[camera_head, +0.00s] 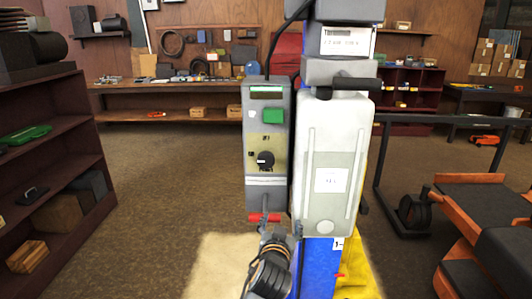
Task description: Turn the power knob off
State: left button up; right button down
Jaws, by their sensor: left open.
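The black round power knob (265,160) sits on the yellowish lower face of a grey upright control box (265,190). A light mark shows on the knob's left side. My left gripper (277,238) is low in the middle of the view, below the box and the knob. It is open, and nothing shows held in it. It appears clear of the knob. Its finger shapes are small and dark, partly merged with the arm behind them. My right gripper is not in view.
A green button (273,116) is above the knob, and a red part (264,218) is below the box. A pale grey housing (335,160) stands close on the right, on a blue post (318,262). Shelves (70,190) stand at left; the floor between is clear.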

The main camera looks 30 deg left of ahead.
aim_at(266, 160)
pick_arm(q)
jog(key=s+a+r+n+y+p, duration=0.1)
jog(key=s+a+r+n, duration=0.1)
jog(key=r, duration=0.4)
jog(key=s+a+r+n+y, duration=0.1)
jog(key=s+r+y, duration=0.1)
jog(key=r, duration=0.5)
jog(key=shift+t, duration=0.3)
jog(key=p+x, duration=0.3)
jog(key=x, duration=0.9)
jog(key=shift+w+f, duration=0.2)
jog(key=shift+w, duration=0.15)
jog(key=shift+w+a+f, duration=0.1)
jog(key=shift+w+a, duration=0.25)
jog(key=shift+w, duration=0.25)
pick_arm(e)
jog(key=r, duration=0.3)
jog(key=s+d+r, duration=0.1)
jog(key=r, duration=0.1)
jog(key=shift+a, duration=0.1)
pick_arm(q)
jog(key=shift+h, duration=0.3)
jog(key=c, duration=1.1)
